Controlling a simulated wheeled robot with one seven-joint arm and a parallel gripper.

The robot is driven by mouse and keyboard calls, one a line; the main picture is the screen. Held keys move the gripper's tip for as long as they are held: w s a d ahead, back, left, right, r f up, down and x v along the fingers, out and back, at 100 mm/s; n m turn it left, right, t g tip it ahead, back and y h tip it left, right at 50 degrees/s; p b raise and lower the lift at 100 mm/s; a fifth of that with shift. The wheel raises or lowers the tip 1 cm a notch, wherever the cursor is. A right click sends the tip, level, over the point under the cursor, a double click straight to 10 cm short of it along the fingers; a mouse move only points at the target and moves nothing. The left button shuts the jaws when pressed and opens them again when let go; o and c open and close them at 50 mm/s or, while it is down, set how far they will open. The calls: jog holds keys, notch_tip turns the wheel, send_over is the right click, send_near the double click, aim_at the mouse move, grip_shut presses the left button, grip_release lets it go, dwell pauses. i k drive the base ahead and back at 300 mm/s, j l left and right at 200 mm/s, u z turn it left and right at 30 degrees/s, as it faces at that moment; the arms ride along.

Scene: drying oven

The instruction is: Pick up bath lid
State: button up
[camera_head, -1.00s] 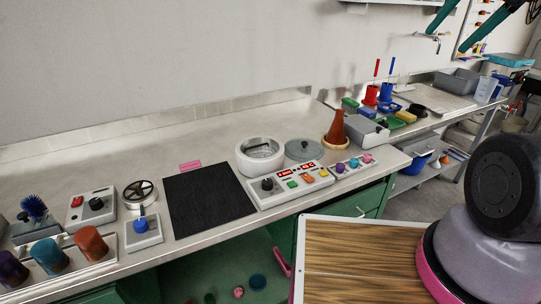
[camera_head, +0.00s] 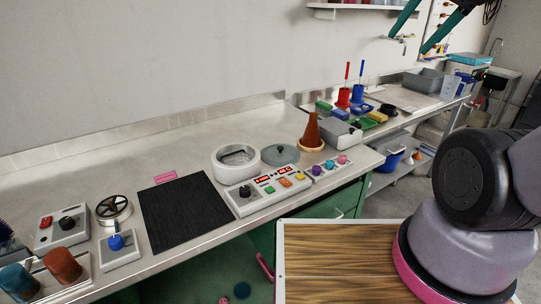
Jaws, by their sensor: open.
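The bath lid (camera_head: 272,159) is a round grey disc with a small dark knob. It lies on the bench just right of the white round bath (camera_head: 222,172), which is uncovered. The front edge of the lid is close behind the white control panel (camera_head: 246,205). My gripper (camera_head: 405,45) shows at the top right as two teal fingers, apart and empty. It is high in the picture, well away from the lid. The rest of the gripper is out of frame.
A black mat (camera_head: 185,212) lies to the left. The bench (camera_head: 90,165) behind is clear. A wooden-topped surface (camera_head: 335,250) is in front.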

aim_at(276, 153)
jog(key=i+l+u, duration=0.25)
jog(key=u, duration=0.15)
jog(key=i+l+u, duration=0.35)
jog(key=k+j, duration=0.05)
jog(key=k, duration=0.05)
